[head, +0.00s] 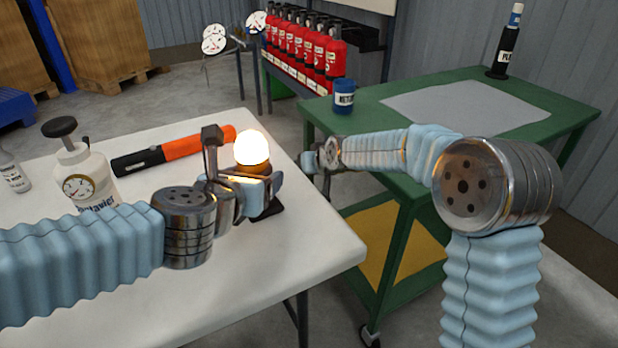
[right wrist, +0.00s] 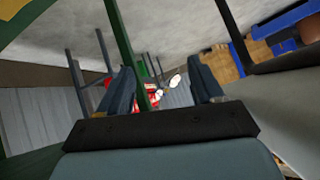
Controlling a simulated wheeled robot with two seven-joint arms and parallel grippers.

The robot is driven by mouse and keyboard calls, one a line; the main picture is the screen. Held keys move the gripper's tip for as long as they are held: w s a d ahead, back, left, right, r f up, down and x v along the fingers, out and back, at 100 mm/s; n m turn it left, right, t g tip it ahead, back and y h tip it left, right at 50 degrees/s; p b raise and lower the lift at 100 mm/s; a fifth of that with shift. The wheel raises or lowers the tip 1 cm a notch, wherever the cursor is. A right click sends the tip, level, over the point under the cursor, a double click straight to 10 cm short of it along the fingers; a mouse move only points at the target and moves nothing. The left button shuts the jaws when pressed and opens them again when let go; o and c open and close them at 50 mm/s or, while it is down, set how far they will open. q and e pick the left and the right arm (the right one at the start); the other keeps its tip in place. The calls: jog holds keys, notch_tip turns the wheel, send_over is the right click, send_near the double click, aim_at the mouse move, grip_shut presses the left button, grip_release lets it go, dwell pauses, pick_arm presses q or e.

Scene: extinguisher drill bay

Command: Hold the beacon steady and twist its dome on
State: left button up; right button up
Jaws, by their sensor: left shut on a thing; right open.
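The beacon (head: 265,208) stands on the white table near its right edge, with a dark base and a brightly glowing rounded top (head: 252,148). I cannot tell whether that top is the dome or a bare lamp. My left gripper (head: 256,188) is shut around the beacon's body below the glowing top and hides part of it. My right gripper (head: 312,162) is to the right of the beacon, apart from it, over the gap between the tables. In the right wrist view the right gripper (right wrist: 164,88) is open, with nothing between its fingers.
An orange and black torch (head: 172,151) and a white pump bottle with gauge (head: 85,170) are on the white table (head: 300,270). A green cart (head: 560,110) holds a blue can (head: 344,97), a grey mat (head: 465,105) and a black bottle (head: 508,45). Red extinguishers (head: 305,50) stand behind.

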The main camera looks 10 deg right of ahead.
jog(key=shift+s+d+f+g, duration=0.1)
jog(key=shift+s+f+g, duration=0.1)
jog(key=shift+f, duration=0.5)
jog(key=shift+s+f+g, duration=0.1)
jog(key=shift+s+f, duration=0.1)
jog(key=shift+f, duration=0.5)
pick_arm(q)
jog(key=o, duration=1.4)
jog(key=shift+o, duration=0.2)
